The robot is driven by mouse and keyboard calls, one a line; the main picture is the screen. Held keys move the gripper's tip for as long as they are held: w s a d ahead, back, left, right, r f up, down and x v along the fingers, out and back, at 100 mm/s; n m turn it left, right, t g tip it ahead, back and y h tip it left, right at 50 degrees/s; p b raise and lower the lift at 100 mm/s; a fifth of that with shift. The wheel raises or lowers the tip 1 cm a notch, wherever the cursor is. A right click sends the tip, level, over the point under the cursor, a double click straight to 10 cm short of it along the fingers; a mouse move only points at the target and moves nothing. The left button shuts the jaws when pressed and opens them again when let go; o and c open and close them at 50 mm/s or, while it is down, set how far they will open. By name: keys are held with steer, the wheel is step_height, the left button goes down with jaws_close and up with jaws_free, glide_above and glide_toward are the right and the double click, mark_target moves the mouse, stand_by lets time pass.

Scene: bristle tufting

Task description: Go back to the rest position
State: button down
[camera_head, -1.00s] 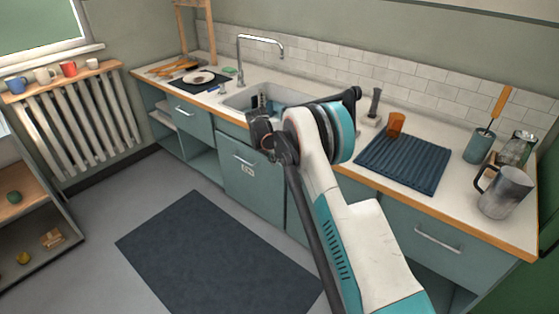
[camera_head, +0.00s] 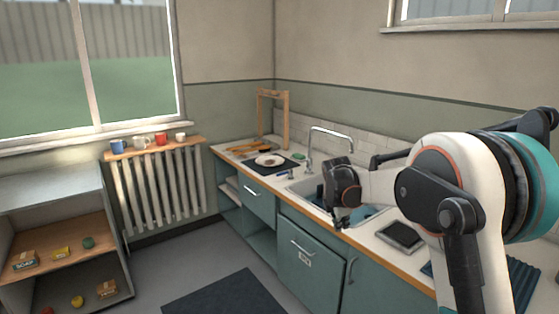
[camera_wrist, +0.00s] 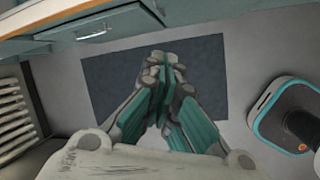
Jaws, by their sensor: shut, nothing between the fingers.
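My gripper (camera_wrist: 163,75) is shut and empty in the wrist view, its fingers together above the dark floor mat (camera_wrist: 105,85). In the head view my gripper (camera_head: 342,222) hangs small and dark at the end of the bent arm, in front of the counter edge by the sink (camera_head: 305,186). My arm fills the right side of that view and hides part of the counter. No object is in the fingers.
The counter (camera_head: 232,147) runs along the wall with a faucet (camera_head: 328,130), a plate (camera_head: 268,160) and a wooden frame (camera_head: 287,115). A radiator (camera_head: 165,190) and a shelf unit (camera_head: 55,225) stand left. Floor around the mat (camera_head: 225,297) is clear.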

steer(key=s+r+m+t+y, duration=0.1)
steer(key=s+r+m, duration=0.45)
steer(key=s, duration=0.55)
steer(key=s+r+m, duration=0.5)
steer(key=s+r, duration=0.2)
steer(key=s, duration=0.5)
steer(key=s+f+m+t, duration=0.1)
steer(key=s+m, duration=0.4)
steer(key=s, duration=0.5)
steer(key=s+f+m+t+y, duration=0.1)
steer(key=s+f+m, duration=0.2)
steer(key=s, duration=0.7)
steer(key=shift+s+a+f+m, duration=0.4)
steer(key=shift+a+m, duration=0.05)
steer(key=shift+m, duration=0.4)
